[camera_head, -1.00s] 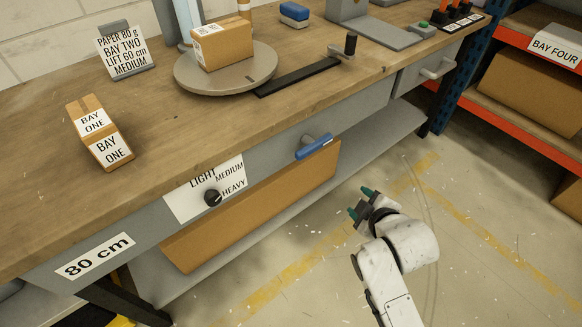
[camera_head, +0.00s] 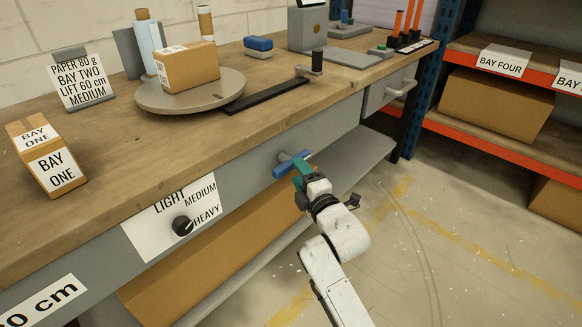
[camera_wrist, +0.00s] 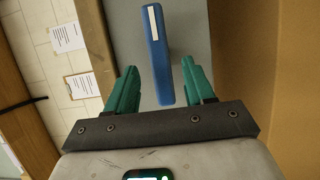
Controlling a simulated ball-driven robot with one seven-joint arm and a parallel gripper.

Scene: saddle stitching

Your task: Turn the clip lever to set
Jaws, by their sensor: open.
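A blue-handled lever (camera_head: 286,166) stands out from the grey front panel of the bench; no set marking on it is readable. My gripper (camera_head: 302,172), with green fingers, is right at the lever, at its near side. In the wrist view, the long blue handle (camera_wrist: 158,50) with a white strip points between the two fingers of my gripper (camera_wrist: 160,88). The fingers are open, one on each side of the handle, with gaps visible. In the head view the fingers partly cover the handle's right end.
A black knob (camera_head: 182,225) sits on a LIGHT/MEDIUM/HEAVY plate (camera_head: 150,238) left of the lever. A brown panel (camera_head: 215,262) lies below. The wooden bench top (camera_head: 120,150) is above, and a grey drawer (camera_head: 385,92) is to the right. The floor (camera_head: 440,240) at right is clear.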

